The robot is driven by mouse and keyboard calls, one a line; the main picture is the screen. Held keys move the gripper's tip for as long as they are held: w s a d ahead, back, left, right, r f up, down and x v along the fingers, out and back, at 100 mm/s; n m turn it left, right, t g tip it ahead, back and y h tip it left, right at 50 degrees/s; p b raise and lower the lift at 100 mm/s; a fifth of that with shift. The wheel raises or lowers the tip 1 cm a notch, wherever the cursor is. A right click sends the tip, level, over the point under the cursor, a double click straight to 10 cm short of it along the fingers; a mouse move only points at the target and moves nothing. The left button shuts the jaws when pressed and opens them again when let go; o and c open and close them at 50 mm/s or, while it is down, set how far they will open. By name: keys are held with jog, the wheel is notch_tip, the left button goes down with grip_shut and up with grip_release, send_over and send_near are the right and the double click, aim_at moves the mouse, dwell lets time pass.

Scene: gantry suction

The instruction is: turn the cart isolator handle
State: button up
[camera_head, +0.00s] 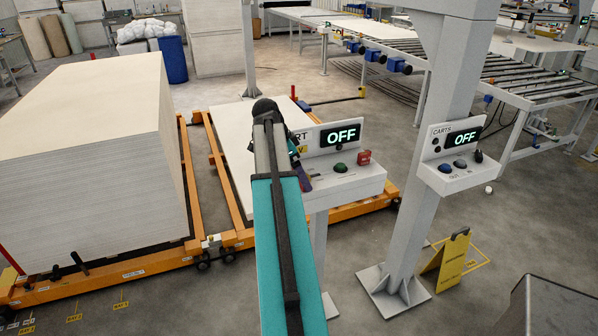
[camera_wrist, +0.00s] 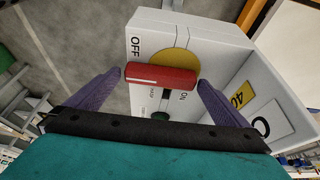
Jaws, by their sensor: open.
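The isolator handle (camera_wrist: 160,76) is a red bar with a white stripe on a yellow disc (camera_wrist: 186,60), on a pale grey box face (camera_wrist: 150,28). "OFF" is printed by its left end and "ON" below its right part. In the wrist view the bar lies nearly level across the picture. My gripper (camera_wrist: 162,80) is open, with one purple finger near each end of the bar. I cannot tell whether the fingers touch it. In the head view my arm covers part of the cart panel (camera_head: 345,182), whose display (camera_head: 341,135) reads OFF; the handle is hidden there.
The panel carries a green button (camera_head: 340,168) and a red block (camera_head: 364,157). A second panel (camera_head: 455,165), also reading OFF, is on a grey column (camera_head: 415,190) to the right. Orange cart rails (camera_head: 190,175) and a board stack (camera_head: 95,150) lie left. A yellow floor sign (camera_head: 450,262) stands right.

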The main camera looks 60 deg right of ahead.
jog(key=shift+f, duration=0.25)
